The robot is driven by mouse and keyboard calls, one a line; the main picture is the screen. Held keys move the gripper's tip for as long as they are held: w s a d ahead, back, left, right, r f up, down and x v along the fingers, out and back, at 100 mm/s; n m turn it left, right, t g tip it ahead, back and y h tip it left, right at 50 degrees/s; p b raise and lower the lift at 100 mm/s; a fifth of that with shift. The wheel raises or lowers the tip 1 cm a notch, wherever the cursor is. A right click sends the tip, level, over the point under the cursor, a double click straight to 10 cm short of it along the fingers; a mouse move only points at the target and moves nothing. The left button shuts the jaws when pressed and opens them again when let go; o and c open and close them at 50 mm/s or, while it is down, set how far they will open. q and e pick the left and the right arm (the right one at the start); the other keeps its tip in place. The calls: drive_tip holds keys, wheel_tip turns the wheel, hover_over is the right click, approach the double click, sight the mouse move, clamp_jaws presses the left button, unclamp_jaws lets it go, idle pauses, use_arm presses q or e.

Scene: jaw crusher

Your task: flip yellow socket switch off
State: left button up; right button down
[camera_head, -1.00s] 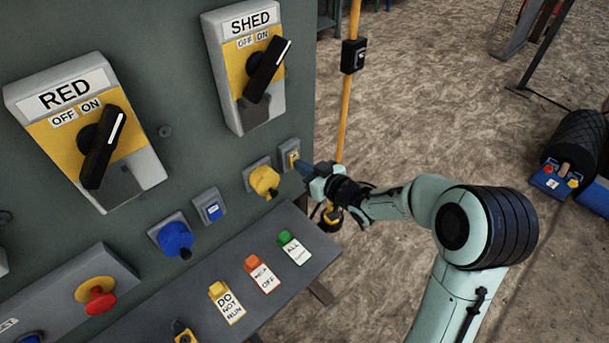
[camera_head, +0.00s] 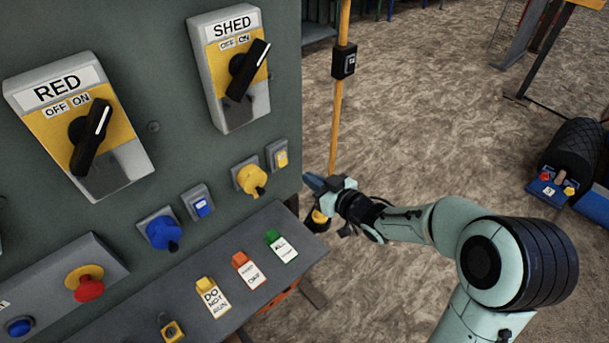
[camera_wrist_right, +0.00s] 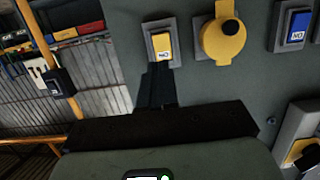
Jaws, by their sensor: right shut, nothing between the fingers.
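The yellow switch (camera_head: 281,158) is a small yellow rocker in a grey plate on the panel, right of the yellow socket (camera_head: 250,180). In the right wrist view the yellow switch (camera_wrist_right: 161,46) shows the word ON, with the yellow socket (camera_wrist_right: 224,40) beside it. My right gripper (camera_head: 308,181) is shut and empty, just off the panel's right edge and a little below the switch. In the wrist view its closed fingertips (camera_wrist_right: 158,72) point at the switch's lower edge; whether they touch it I cannot tell. My left gripper is not in view.
A blue socket (camera_head: 163,231) and blue switch (camera_head: 202,204) sit further left. A red stop button (camera_head: 88,284) is at lower left. A sloped shelf (camera_head: 190,265) with tags juts out below. A yellow post (camera_head: 339,110) stands behind the gripper.

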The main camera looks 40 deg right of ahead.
drive_tip(key=v, duration=0.5)
drive_tip(key=shift+s, duration=0.1)
idle(0.5)
